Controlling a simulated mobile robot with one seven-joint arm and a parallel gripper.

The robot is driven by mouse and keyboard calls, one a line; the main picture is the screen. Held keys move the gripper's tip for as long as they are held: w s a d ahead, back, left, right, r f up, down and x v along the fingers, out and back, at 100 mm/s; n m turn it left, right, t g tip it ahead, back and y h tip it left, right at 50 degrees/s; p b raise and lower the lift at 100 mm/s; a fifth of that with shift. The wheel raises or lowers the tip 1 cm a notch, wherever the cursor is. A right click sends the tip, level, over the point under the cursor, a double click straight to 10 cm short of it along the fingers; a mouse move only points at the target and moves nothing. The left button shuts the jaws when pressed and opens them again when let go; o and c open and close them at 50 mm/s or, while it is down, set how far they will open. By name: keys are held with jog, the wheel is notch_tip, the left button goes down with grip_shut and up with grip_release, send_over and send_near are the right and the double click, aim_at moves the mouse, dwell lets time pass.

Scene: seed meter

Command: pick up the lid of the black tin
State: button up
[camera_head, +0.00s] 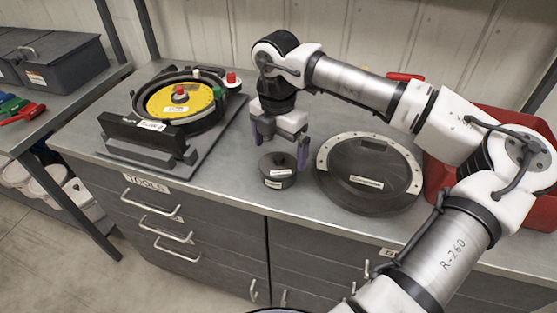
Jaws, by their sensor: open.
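The black tin (278,180) is a small round container with a pale label on its side. It stands upright on the grey worktop, left of a large round black disc. Its dark lid (277,162) has a small knob on top and sits on the tin. My gripper (279,155) points down with its fingers apart and empty. The fingers are just above and behind the tin in this view, one to the left and one to the right. Whether the right finger touches the lid I cannot tell.
A large round black disc with a pale rim (325,152) lies right of the tin. A seed meter with a yellow plate (183,101) stands on a dark base at left. A red container (540,211) is behind my arm at right. The worktop's front edge is close to the tin.

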aim_at(279, 156)
jog(key=shift+f+p, duration=0.3)
jog(key=shift+f, duration=1.25)
jog(key=shift+c, duration=0.3)
jog(key=c, duration=0.9)
jog(key=shift+r, duration=0.1)
